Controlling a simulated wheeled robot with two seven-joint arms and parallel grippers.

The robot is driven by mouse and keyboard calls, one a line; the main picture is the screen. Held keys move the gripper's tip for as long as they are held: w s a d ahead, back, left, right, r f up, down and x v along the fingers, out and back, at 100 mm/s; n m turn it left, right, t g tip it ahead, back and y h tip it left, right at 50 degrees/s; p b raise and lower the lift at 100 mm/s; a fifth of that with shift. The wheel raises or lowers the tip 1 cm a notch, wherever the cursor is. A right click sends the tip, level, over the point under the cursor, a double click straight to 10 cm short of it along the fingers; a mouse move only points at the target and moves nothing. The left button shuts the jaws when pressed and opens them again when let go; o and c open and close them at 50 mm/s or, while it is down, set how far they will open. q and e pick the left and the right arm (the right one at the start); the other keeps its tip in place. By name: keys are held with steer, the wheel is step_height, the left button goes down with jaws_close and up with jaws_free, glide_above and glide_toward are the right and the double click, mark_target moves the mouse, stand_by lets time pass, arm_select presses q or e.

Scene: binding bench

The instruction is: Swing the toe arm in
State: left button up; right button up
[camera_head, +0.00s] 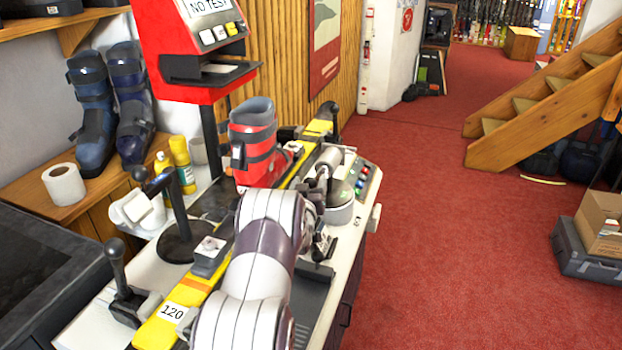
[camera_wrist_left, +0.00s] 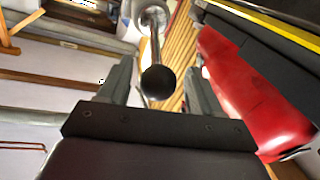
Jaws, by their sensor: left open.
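The toe arm shows in the left wrist view as a metal rod with a black ball knob (camera_wrist_left: 158,83) at its near end. The knob lies between the two parted fingers of my left gripper (camera_wrist_left: 160,76); I see no clear contact with either finger. In the head view my left gripper (camera_head: 318,192) is by the toe end of the red boot (camera_head: 256,140), partly hidden by its own wrist. The boot stands upright on the yellow ski (camera_head: 175,313) and also shows in the wrist view (camera_wrist_left: 250,105). My right gripper is out of view.
A red tester with a sign (camera_head: 195,45) stands behind the boot. A black lever (camera_head: 118,268) and a black-handled stand (camera_head: 175,205) rise from the bench's left side. Glue bottles (camera_head: 182,163) and dark blue boots (camera_head: 92,115) are beyond.

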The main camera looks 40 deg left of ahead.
arm_select(q)
steer(key=shift+x, duration=1)
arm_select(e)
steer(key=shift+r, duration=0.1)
